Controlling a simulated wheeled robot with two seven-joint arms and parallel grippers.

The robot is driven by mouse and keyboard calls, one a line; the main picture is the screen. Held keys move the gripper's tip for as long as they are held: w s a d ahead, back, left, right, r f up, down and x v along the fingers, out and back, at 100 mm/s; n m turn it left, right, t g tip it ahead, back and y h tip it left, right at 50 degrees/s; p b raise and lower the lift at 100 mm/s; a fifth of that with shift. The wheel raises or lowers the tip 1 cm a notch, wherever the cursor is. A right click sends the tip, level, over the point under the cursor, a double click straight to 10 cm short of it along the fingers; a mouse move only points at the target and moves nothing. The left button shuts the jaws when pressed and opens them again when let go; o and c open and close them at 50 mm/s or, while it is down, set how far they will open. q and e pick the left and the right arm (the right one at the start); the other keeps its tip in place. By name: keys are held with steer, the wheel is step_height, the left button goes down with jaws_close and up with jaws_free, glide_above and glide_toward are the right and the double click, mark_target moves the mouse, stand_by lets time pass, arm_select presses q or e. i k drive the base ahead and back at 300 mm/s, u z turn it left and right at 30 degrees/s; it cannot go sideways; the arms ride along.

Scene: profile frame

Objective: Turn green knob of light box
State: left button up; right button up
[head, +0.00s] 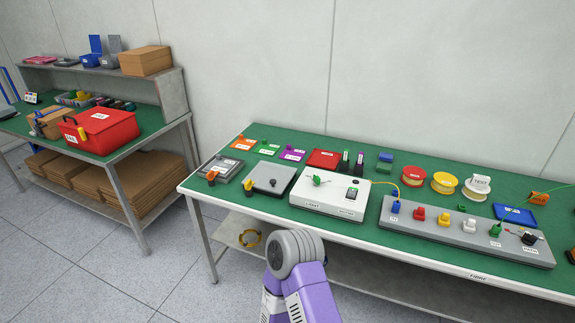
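The light box (329,206) is a white, low box with a label on its front face, on the front part of the green-topped table. Its green knob (318,180) stands on the left part of the top. A dark switch-like part with small labels (352,192) sits on the right part of the top. Neither of my grippers is in view. Only a purple arm link of mine with a grey rounded joint shows at the bottom middle, in front of the table edge and below the light box. Nothing touches the knob.
A grey box (269,178) stands close left of the light box. A long grey panel (460,238) with coloured connectors is close on its right. Several spools, including a red one (413,175), stand behind. A second table at left holds a red toolbox (102,129).

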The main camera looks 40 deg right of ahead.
mark_target(316, 178)
steer(key=z, duration=0.55)
steer(key=i, duration=1.1)
steer(key=z, duration=1.05)
